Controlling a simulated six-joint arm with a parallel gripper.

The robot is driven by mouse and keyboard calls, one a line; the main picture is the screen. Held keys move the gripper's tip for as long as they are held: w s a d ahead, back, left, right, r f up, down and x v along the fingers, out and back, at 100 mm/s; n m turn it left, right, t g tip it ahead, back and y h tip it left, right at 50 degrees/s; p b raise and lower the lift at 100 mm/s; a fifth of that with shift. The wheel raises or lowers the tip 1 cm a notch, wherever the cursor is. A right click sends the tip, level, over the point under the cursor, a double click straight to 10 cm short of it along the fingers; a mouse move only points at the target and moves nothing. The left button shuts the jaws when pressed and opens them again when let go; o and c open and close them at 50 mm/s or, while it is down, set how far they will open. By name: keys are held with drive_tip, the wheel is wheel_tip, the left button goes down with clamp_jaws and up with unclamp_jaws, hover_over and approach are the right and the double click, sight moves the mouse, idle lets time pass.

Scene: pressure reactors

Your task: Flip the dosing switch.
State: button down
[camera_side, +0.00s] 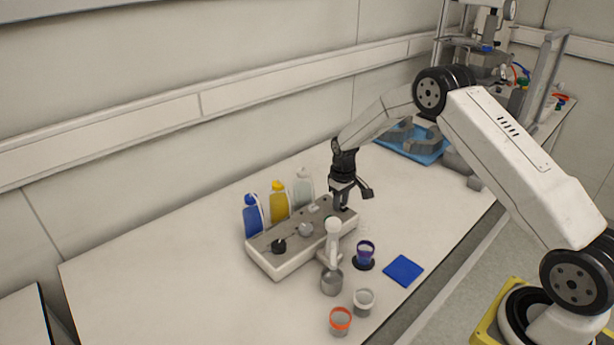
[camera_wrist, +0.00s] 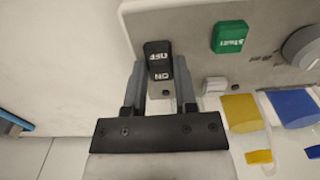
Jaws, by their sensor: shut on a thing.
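The dosing switch (camera_wrist: 158,60) is a black rocker with white lettering, near the corner of the pale control panel (camera_wrist: 190,25) in the wrist view. The lettering appears upside down and part of it reads "ON". My gripper (camera_wrist: 159,66) has one finger on each side of the switch and is shut on it. In the side view my gripper (camera_side: 345,203) is low over the right end of the dosing unit (camera_side: 272,262) and hides the switch there.
A green button (camera_wrist: 230,37) and a grey knob (camera_wrist: 303,47) sit beside the switch. Blue (camera_side: 253,215), yellow (camera_side: 279,202) and pale (camera_side: 303,188) bottles stand behind the unit. Cups (camera_side: 340,321) and a blue pad (camera_side: 403,270) are in front. The table's left is clear.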

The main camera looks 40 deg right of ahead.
sight(346, 209)
drive_tip(key=shift+s+t, duration=0.1)
drive_tip(key=shift+t, duration=0.3)
drive_tip(key=shift+s+t, duration=0.15)
drive_tip(key=shift+t, duration=0.65)
drive_tip(key=shift+c, duration=2)
unclamp_jaws()
drive_tip(key=shift+r, duration=0.1)
drive_tip(key=shift+v, duration=3.8)
drive_tip(key=shift+s, duration=0.1)
